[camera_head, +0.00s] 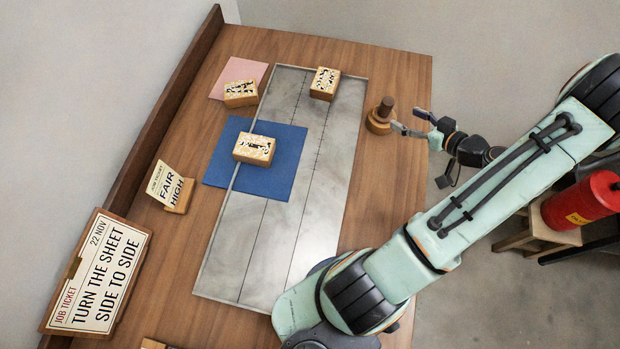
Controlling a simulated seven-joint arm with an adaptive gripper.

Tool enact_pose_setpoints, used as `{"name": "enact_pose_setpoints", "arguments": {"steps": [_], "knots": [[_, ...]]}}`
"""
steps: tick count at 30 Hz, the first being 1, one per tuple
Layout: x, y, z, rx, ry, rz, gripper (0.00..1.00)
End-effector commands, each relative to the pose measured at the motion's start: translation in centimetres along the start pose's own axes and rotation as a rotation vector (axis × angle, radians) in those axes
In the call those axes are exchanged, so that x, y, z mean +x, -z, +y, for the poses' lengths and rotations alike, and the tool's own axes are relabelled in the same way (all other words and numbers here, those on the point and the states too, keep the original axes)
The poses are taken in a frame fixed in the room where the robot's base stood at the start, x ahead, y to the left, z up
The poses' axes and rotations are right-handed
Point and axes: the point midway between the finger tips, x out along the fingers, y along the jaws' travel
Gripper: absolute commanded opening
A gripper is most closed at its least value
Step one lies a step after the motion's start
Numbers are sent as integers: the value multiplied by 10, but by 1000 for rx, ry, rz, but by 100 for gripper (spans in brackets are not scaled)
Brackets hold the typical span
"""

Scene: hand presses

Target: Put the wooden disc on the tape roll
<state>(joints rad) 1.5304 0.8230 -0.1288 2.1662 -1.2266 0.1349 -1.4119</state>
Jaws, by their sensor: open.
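I cannot make out a tape roll or a plain wooden disc in the head view. A round wooden piece with an upright dark brown knob (381,115) stands on the table's right part, beside the metal plate. My gripper (409,120) is open just right of this piece, its fingers pointing toward it. One fingertip appears very close to its base; I cannot tell whether they touch. Nothing shows between the fingers.
A metal plate (310,220) covers the table's middle. Wooden type blocks stand on a blue sheet (220,163), a pink sheet (224,75) and the plate's top end (324,83). Signs (100,272) line the left.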

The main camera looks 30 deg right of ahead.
Motion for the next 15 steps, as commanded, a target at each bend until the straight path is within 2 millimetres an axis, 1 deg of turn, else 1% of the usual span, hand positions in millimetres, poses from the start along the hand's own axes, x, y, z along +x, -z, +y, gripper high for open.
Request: {"name": "enact_pose_setpoints", "arguments": {"steps": [1,2,3,5,6,7,8,9,10,11,12,14,15], "knots": [[13,17,-21,-20,83,-49,56],[21,26,-37,-26,140,-94,56],[30,38,-62,-33,218,-168,56],[38,54,-106,-43,326,-304,56],[39,62,-135,-52,382,-403,56],[37,67,-157,-59,412,-480,56],[33,71,-177,-65,430,-554,56],[25,75,-202,-77,441,-651,56],[17,77,-220,-86,441,-720,56],[7,78,-237,-94,431,-785,56],[-7,79,-256,-104,405,-863,56],[-29,78,-279,-114,349,-958,56],[-44,77,-290,-117,306,-1005,56]]}}
